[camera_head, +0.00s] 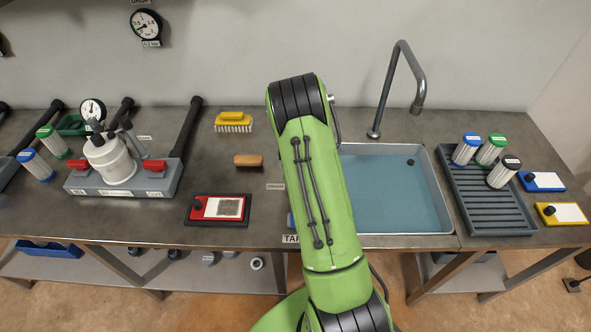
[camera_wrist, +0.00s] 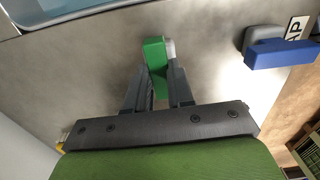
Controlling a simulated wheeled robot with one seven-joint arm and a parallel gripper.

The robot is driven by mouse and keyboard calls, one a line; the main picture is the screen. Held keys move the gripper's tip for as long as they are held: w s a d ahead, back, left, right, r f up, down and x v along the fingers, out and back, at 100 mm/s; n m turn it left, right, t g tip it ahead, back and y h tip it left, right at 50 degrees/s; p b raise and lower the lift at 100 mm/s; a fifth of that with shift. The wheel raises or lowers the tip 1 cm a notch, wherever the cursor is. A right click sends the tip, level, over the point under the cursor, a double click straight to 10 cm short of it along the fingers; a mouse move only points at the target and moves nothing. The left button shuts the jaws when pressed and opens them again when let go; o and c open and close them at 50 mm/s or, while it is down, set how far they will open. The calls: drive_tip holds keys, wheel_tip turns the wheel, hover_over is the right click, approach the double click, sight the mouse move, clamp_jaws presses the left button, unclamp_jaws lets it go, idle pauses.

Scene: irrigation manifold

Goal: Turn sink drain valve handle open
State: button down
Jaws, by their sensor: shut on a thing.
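A green valve handle (camera_wrist: 154,54) with a pale grey piece beside it shows at the top middle of the wrist view. By its place near the sink it appears to be the drain valve handle. My gripper (camera_wrist: 159,76) is shut on this handle, one finger on each side. The sink basin (camera_head: 395,226) holds blue water in the head view, and its edge shows at the upper left of the wrist view. My arm hides my gripper and the green handle in the head view. How far the handle is turned I cannot tell.
A blue handle (camera_wrist: 281,53) on a grey body stands right of my gripper by a partly visible label ending "AP". The faucet (camera_head: 418,95) rises behind the sink.

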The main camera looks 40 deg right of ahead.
drive_tip(key=c, duration=1)
unclamp_jaws()
wheel_tip(320, 180, up, 16)
drive_tip(key=p, duration=0.2)
drive_tip(key=shift+f+p, duration=0.1)
drive_tip(key=shift+p, duration=0.2)
